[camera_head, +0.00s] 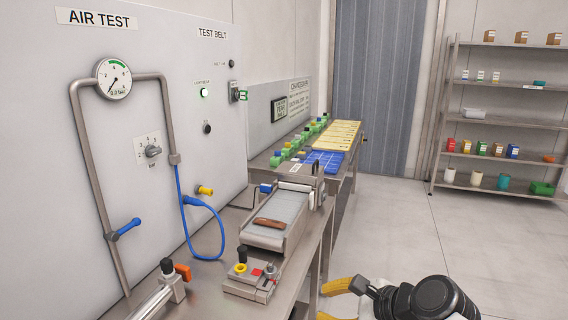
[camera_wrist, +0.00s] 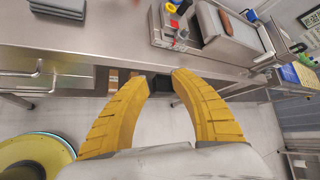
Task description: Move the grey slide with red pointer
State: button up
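A metal rail (camera_head: 152,303) with a black knob and an orange-red lever (camera_head: 183,271) lies at the bottom left of the head view. I cannot tell surely which part is the grey slide with red pointer. My gripper (camera_wrist: 160,82) is open and empty, its yellow fingers apart. It is in front of the bench, touching nothing visible.
The steel bench (camera_head: 205,275) carries a small conveyor (camera_head: 275,222) with a brown item on it. A blue hose (camera_head: 223,240) loops from the panel. Grey plates (camera_wrist: 62,12) lie on the bench in the wrist view. Shelves (camera_head: 500,125) stand far right; the floor between is clear.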

jog(key=s+d+n+h, duration=0.7)
jog(key=s+d+n, duration=0.2)
jog(key=n, duration=0.9)
jog(key=s, duration=0.2)
jog(key=shift+s+d+r+n+g, duration=0.25)
jog(key=shift+s+d+n+g, duration=0.05)
jog(key=shift+s+d+n, duration=0.1)
